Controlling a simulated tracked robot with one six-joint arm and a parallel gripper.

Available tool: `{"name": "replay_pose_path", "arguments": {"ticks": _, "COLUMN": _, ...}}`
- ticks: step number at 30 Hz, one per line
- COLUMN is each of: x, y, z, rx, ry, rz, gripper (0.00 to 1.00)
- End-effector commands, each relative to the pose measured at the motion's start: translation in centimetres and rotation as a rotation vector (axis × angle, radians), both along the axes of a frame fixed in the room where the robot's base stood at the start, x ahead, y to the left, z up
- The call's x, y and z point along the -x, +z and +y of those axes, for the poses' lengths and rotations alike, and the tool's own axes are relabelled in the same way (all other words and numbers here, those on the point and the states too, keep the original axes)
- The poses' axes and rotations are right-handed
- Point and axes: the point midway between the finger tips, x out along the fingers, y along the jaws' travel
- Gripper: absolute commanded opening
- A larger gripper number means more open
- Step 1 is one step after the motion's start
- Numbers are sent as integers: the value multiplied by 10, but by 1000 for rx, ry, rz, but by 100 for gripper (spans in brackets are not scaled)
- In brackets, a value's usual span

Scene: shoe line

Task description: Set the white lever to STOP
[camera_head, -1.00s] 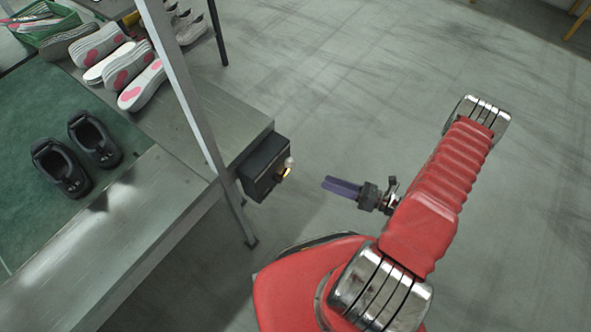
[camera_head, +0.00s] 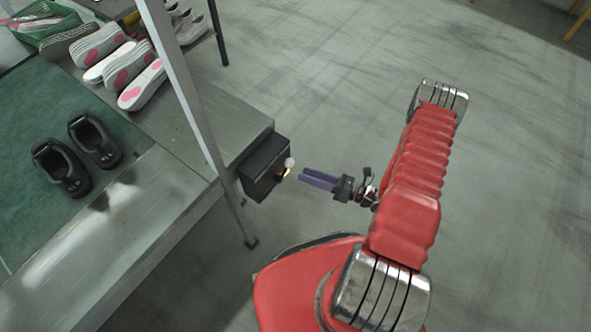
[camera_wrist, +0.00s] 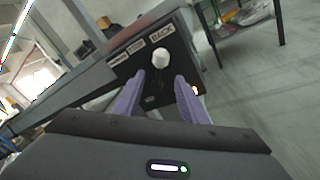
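The white lever (camera_head: 289,162) has a round white knob and stands out from a black control box (camera_head: 262,168) at the end of the conveyor. In the wrist view the knob (camera_wrist: 161,60) is on the box face (camera_wrist: 178,75), below a row of white labels; one seems to read BACK, the others are too small to read. My gripper (camera_head: 304,177) has two purple fingers and is just right of the lever, apart from it. In the wrist view the fingers (camera_wrist: 158,84) are spread with nothing between them, and the knob lies beyond and between their tips.
A metal post (camera_head: 205,130) stands left of the box. Black shoes (camera_head: 62,167) lie on the green belt (camera_head: 30,220). The floor to the right is clear.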

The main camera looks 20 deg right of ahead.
Motion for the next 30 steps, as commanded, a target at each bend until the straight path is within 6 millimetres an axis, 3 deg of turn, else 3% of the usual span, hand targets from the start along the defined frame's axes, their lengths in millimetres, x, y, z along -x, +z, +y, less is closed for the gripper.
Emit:
{"name": "replay_pose_path", "arguments": {"ticks": 15, "x": -33, "y": 0, "z": 41, "rx": 0, "ry": 1, "rz": 0, "gripper": 38}}
{"name": "replay_pose_path", "arguments": {"ticks": 27, "x": -37, "y": 0, "z": 44, "rx": -1, "ry": -1, "rz": -1, "gripper": 38}}
{"name": "replay_pose_path", "arguments": {"ticks": 30, "x": -36, "y": 0, "z": 44, "rx": 0, "ry": 0, "rz": 0, "gripper": 31}}
